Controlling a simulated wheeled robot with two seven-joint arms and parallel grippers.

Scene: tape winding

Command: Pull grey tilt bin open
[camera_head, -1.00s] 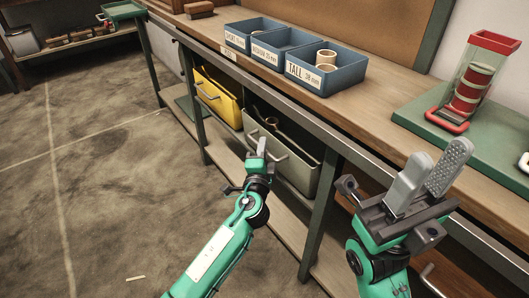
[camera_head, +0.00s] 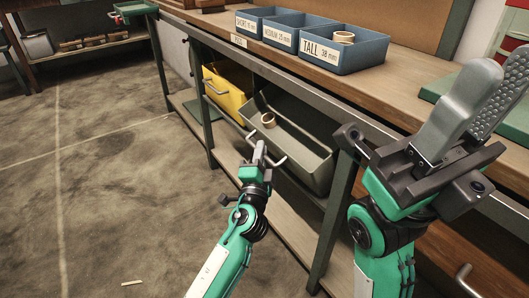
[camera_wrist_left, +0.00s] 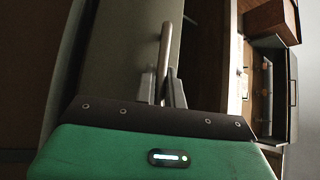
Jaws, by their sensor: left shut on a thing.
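The grey tilt bin (camera_head: 310,165) hangs under the workbench, tilted outward with its open top showing. A cream tape roll (camera_head: 268,120) lies inside it. My left gripper (camera_head: 260,153) is shut on the bin's metal bar handle (camera_head: 275,163) at the front. In the left wrist view the handle (camera_wrist_left: 166,45) runs between the fingertips of my left gripper (camera_wrist_left: 162,85), beside the bin's grey-green front (camera_wrist_left: 120,60). My right gripper (camera_head: 485,100) is raised at the right, above the bench's front edge, with its fingers apart and nothing seen between them.
A yellow bin (camera_head: 230,95) hangs to the left of the grey one. Blue labelled trays (camera_head: 345,62) stand on the bench top (camera_head: 415,85), the TALL one holding a roll. A bench leg (camera_head: 333,220) stands right of the grey bin.

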